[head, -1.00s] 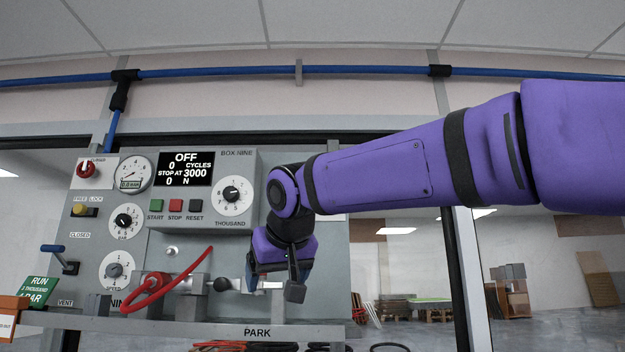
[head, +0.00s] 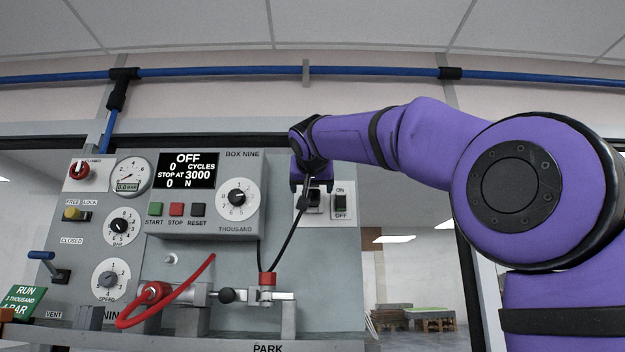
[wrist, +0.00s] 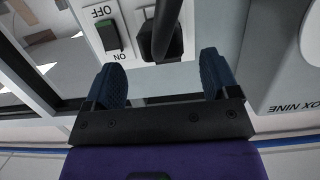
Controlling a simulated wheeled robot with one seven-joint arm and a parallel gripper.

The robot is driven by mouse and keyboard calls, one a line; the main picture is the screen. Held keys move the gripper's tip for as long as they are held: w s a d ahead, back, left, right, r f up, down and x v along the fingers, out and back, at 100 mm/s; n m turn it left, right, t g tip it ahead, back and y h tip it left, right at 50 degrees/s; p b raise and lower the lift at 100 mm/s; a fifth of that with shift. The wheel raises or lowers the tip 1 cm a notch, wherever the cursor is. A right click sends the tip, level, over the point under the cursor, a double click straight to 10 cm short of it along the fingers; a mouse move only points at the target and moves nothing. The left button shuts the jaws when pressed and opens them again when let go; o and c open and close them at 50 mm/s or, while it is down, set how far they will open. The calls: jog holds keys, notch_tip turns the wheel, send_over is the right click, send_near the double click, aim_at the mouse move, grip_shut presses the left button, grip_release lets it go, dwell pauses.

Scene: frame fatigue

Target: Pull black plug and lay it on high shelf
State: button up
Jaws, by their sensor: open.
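The black plug (wrist: 160,45) sits in a white wall socket plate beside a green rocker switch (wrist: 108,35), and its black cord runs off past it. In the head view the plug (head: 313,199) is partly hidden by my gripper. My gripper (wrist: 162,75) is open, with one blue-grey finger on either side, and the plug lies just beyond and between the fingertips. In the head view my gripper (head: 304,195) is at the socket. No high shelf can be made out.
The machine panel with its display box (head: 205,190) stands left of the socket. A red hose (head: 185,280) and a ledge marked PARK (head: 268,348) are below. A blue pipe (head: 370,72) runs above.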

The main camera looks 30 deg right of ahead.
aim_at(311, 194)
jog(key=x, duration=0.7)
jog(key=shift+w, duration=0.1)
jog(key=c, duration=1.1)
jog(key=shift+a+f, duration=0.1)
jog(key=shift+f+v, duration=0.1)
jog(key=shift+v, duration=0.5)
jog(key=shift+f+v, duration=0.15)
jog(key=shift+v, duration=0.45)
jog(key=shift+f+v, duration=0.15)
jog(key=shift+v, duration=0.85)
jog(key=shift+f+v, duration=0.15)
jog(key=shift+v, duration=0.9)
